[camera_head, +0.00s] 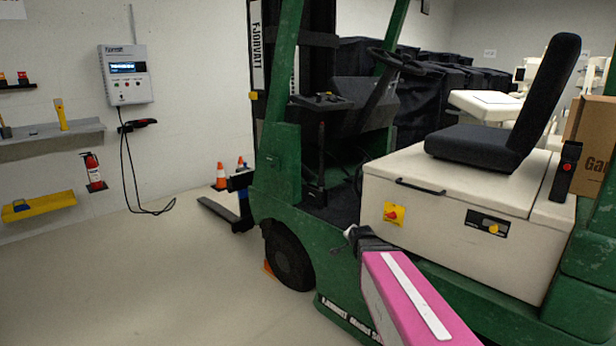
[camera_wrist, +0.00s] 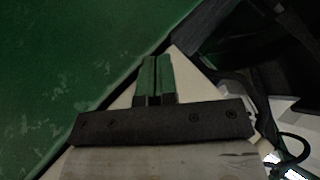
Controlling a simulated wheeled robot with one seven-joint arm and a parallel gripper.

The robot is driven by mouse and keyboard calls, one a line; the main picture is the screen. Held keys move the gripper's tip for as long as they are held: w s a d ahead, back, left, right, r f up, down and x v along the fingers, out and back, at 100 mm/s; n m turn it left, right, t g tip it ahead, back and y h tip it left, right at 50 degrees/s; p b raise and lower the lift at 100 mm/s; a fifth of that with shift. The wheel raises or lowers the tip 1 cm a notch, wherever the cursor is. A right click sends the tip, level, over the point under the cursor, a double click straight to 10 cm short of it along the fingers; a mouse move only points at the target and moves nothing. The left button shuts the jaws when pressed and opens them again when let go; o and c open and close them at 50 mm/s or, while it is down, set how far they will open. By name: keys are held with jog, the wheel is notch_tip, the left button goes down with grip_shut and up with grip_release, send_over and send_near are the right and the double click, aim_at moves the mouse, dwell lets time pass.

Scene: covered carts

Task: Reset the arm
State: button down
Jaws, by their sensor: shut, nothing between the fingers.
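My arm, with a pink and white link, reaches in from the lower right in the head view. Its dark end is in front of the green forklift (camera_head: 282,150), by the lower left of the cream seat housing (camera_head: 450,185). My gripper (camera_wrist: 156,62) shows in the wrist view with its two fingers side by side, shut and empty. In the head view the fingers are too small to make out clearly. The wrist view shows a scuffed green surface (camera_wrist: 60,70) at the left and dark shapes at the right.
A wall charger (camera_head: 126,75) with a hanging cable, a fire extinguisher (camera_head: 93,172) and shelves (camera_head: 50,140) are on the left wall. Traffic cones (camera_head: 221,176) stand near the forks. Black-covered carts (camera_head: 360,65) are behind the forklift. The floor at the lower left is clear.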

jog(key=s+f+n+g, duration=0.5)
jog(key=s, duration=0.5)
jog(key=s+d+f+n+g, duration=0.1)
jog(key=s+f+n+g, duration=0.4)
jog(key=s, duration=0.5)
jog(key=shift+s+d+f+g, duration=0.15)
jog(key=shift+s+f+g, duration=0.2)
jog(key=shift+f, duration=0.2)
